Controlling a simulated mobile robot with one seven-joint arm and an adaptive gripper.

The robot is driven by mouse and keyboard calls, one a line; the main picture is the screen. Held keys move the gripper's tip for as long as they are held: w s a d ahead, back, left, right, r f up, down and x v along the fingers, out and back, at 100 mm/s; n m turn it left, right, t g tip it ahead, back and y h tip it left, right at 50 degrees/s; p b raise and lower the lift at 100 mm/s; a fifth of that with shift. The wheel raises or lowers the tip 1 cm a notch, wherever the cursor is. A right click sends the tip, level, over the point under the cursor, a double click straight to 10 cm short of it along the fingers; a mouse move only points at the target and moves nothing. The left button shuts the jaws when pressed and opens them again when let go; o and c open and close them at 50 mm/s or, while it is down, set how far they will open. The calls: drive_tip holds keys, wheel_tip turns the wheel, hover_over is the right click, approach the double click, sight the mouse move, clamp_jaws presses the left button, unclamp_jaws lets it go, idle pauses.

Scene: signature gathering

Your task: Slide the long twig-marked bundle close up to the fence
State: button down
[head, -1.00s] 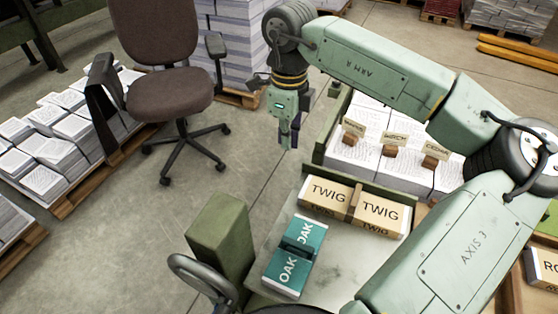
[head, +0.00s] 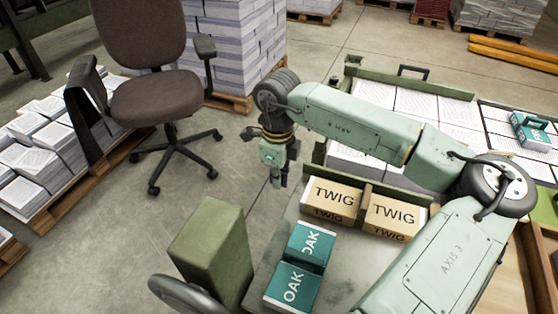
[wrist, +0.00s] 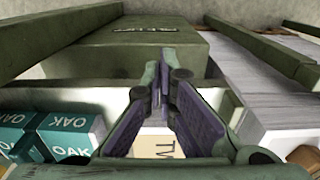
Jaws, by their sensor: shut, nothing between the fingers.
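The long twig-marked bundle (head: 334,199) lies on the pale table in the head view, two tan TWIG-labelled halves with a band between them. A low green fence (head: 412,194) runs behind it; I cannot tell whether they touch. My gripper (head: 277,182) hangs left of the bundle, apart from it, pointing down and shut with nothing held. In the wrist view, the shut fingers (wrist: 163,85) are in front, and part of the bundle (wrist: 158,147) shows below and between them, mostly hidden.
A teal OAK bundle (head: 294,286) lies on the table in front of the twig bundle. It also shows in the wrist view (wrist: 68,135). A green block (head: 212,250) stands left of it. Stacked white sheets (head: 352,160) lie behind the fence. An office chair (head: 155,95) stands on the floor at left.

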sight(293, 196)
drive_tip(key=d, duration=0.1)
drive_tip(key=d+f+p, duration=0.1)
drive_tip(key=s+d+p, duration=0.1)
drive_tip(key=shift+s+d+f, duration=0.1)
drive_tip(key=shift+d+f, duration=0.2)
drive_tip(key=shift+d, duration=0.1)
